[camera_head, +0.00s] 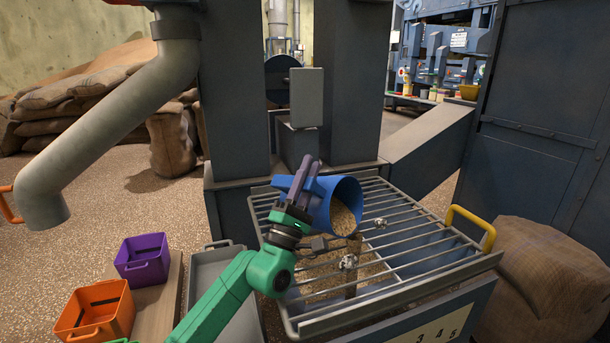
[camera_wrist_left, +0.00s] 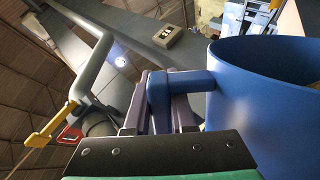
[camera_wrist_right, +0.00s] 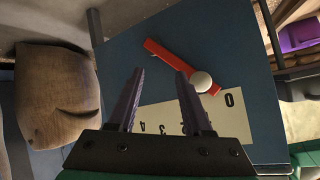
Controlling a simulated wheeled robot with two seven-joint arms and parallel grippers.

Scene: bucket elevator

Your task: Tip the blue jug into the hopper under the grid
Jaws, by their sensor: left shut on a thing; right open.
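The blue jug (camera_head: 318,203) is tilted over the grid (camera_head: 414,236), its mouth facing right and down, with grain (camera_head: 342,217) inside. A narrow brown stream seems to fall from its lip through the bars. Grain lies in the hopper (camera_head: 471,253) under the grid. My left gripper (camera_head: 303,182) is shut on the jug's handle; the left wrist view shows the handle (camera_wrist_left: 184,80) between its fingers. My right gripper (camera_wrist_right: 158,85) is open and empty, in front of the hopper's numbered panel; it does not show in the head view.
A yellow handle (camera_head: 472,222) stands at the grid's right edge. A red lever with a white knob (camera_wrist_right: 202,81) is on the front panel. Purple (camera_head: 143,259) and orange (camera_head: 95,310) bins stand at left. A sack (camera_head: 550,285) is at right. A grey pipe (camera_head: 120,120) hangs at upper left.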

